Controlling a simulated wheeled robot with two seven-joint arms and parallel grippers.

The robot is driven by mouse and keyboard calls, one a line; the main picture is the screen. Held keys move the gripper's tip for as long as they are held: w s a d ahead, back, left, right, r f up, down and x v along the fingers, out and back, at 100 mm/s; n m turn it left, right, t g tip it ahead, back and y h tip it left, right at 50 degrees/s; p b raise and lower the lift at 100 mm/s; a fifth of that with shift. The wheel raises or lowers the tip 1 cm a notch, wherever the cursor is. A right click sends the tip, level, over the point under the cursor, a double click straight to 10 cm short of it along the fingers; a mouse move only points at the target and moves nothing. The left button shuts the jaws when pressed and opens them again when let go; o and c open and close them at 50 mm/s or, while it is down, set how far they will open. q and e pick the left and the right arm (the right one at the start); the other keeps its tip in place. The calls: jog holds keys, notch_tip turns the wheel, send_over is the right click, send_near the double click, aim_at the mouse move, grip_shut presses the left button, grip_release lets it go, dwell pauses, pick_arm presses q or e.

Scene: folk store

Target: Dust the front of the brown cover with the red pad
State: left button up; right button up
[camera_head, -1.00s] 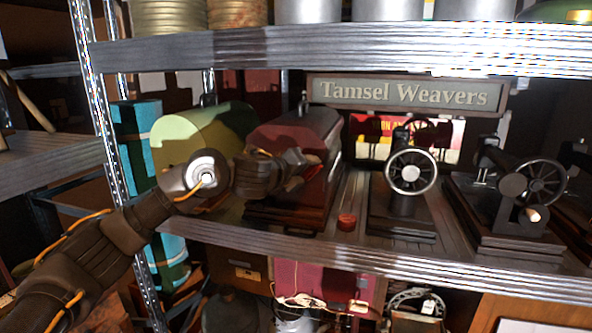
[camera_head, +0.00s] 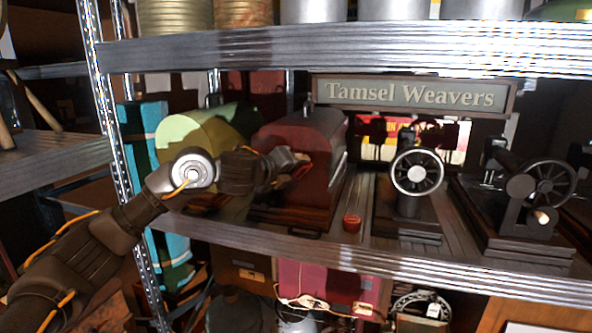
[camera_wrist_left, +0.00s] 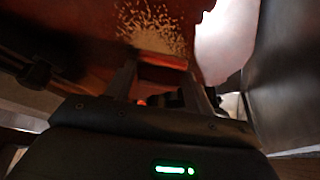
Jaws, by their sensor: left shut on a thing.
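The brown cover (camera_head: 320,135), a reddish-brown rounded case on a dark base, stands on the middle shelf. My left gripper (camera_head: 302,166) is at its front, partly in its shadow. In the left wrist view, the gripper (camera_wrist_left: 165,82) is shut on the red pad (camera_wrist_left: 162,61), whose edge shows between the fingers. The pad is close to the cover's surface (camera_wrist_left: 90,30); I cannot tell whether it touches. A patch of pale dust specks (camera_wrist_left: 150,27) lies on the cover just beyond the pad. My right gripper is not in view.
A green rounded cover (camera_head: 205,128) stands left of the brown one. A small red object (camera_head: 352,222) sits on the shelf to its right, before a black sewing machine (camera_head: 414,180). A metal post (camera_head: 115,130) and the upper shelf edge (camera_head: 350,50) bound the space.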

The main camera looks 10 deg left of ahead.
pick_arm(q)
jog(key=shift+w+a, duration=0.25)
jog(key=shift+a, duration=0.65)
jog(key=shift+w+a, duration=0.2)
jog(key=shift+a, duration=0.65)
jog(key=shift+w+a, duration=0.2)
jog(key=shift+a, duration=0.75)
jog(key=shift+w+a, duration=0.15)
jog(key=shift+a, duration=0.75)
jog(key=shift+s+d+r, duration=0.1)
jog(key=shift+d+r, duration=0.1)
jog(key=shift+d, duration=0.45)
jog(key=shift+s+d+r, duration=0.15)
jog(key=shift+d, duration=0.5)
jog(key=shift+s+d+r, duration=0.1)
jog(key=shift+d+r, duration=0.1)
jog(key=shift+d, duration=0.45)
jog(key=shift+d, duration=0.1)
jog(key=shift+s+d, duration=0.2)
jog(key=shift+d, duration=0.7)
jog(key=shift+s+d, duration=0.15)
jog(key=shift+d, duration=0.7)
